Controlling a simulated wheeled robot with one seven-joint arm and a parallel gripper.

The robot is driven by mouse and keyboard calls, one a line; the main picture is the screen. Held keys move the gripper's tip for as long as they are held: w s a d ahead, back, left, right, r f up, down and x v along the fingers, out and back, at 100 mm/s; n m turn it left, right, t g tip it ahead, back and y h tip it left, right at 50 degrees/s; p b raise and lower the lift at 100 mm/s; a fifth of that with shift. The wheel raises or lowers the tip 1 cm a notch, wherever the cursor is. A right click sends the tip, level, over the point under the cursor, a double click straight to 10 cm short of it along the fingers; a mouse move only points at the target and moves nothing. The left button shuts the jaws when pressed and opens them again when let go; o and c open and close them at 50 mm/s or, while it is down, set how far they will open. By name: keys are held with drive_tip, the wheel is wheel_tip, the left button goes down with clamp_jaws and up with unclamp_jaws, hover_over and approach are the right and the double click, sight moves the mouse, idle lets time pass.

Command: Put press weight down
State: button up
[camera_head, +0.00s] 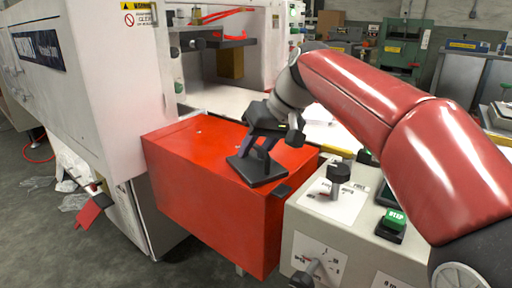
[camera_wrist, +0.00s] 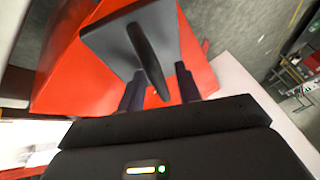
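The press weight (camera_head: 258,172) is a dark grey square plate with an upright black handle. It appears to rest flat on top of the red box (camera_head: 205,205), near the front right edge. The wrist view shows its plate (camera_wrist: 110,42) and handle over the red surface. My gripper (camera_head: 262,152) is above the plate, pointing down. In the wrist view, my gripper (camera_wrist: 159,72) has its two fingers apart, one on each side of the handle, with narrow gaps visible. Finger contact low on the handle is hard to see.
A white machine (camera_head: 100,80) with an open bay stands behind and left of the red box. A grey control panel (camera_head: 335,215) with a black knob (camera_head: 338,175) and a green button (camera_head: 396,218) is close on the right. The red box top is clear to the left.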

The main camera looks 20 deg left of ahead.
drive_tip(key=shift+r, duration=0.15)
drive_tip(key=shift+d+r, duration=0.1)
drive_tip(key=shift+r, duration=0.2)
drive_tip(key=p+v, duration=0.2)
drive_tip(key=v, duration=0.9)
drive_tip(key=shift+r+p, duration=0.2)
drive_tip(key=shift+p, duration=0.15)
drive_tip(key=shift+s+d, duration=0.1)
